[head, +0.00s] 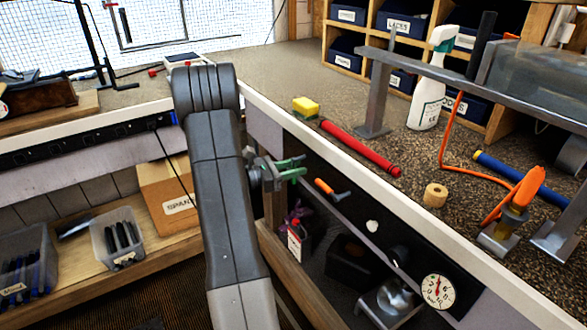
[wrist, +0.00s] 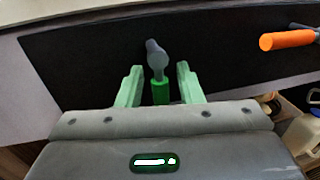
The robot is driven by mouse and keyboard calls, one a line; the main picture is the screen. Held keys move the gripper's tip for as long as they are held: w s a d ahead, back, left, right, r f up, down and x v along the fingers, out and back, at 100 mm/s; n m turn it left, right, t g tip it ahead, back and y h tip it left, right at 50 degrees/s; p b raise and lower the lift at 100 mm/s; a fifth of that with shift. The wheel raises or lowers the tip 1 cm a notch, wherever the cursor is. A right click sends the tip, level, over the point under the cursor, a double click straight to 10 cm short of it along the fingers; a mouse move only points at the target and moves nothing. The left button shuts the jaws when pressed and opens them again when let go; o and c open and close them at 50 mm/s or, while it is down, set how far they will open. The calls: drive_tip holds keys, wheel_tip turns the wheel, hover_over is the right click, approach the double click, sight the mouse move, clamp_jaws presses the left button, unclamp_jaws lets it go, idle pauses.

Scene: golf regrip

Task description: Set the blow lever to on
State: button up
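A lever with a grey pivot and a green handle (wrist: 160,92) is on the black panel (wrist: 90,60); the handle points down in the wrist view. My gripper (wrist: 158,80) is open, its two pale green fingers on either side of this lever with gaps showing. In the head view my gripper (head: 291,170) is in front of the panel below the bench edge, and the green lever cannot be told apart from the fingers. A second lever with an orange handle (wrist: 288,39) is to the right; it also shows in the head view (head: 324,187). No label tells which is the blow lever.
A round dial gauge (head: 435,291) is farther right on the panel. The bench top (head: 290,75) above holds a red club grip (head: 360,147), a yellow sponge (head: 306,106), a tape roll (head: 435,195) and a spray bottle (head: 432,85). A cardboard box (head: 165,190) stands left on the lower shelf.

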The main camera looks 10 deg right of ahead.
clamp_jaws()
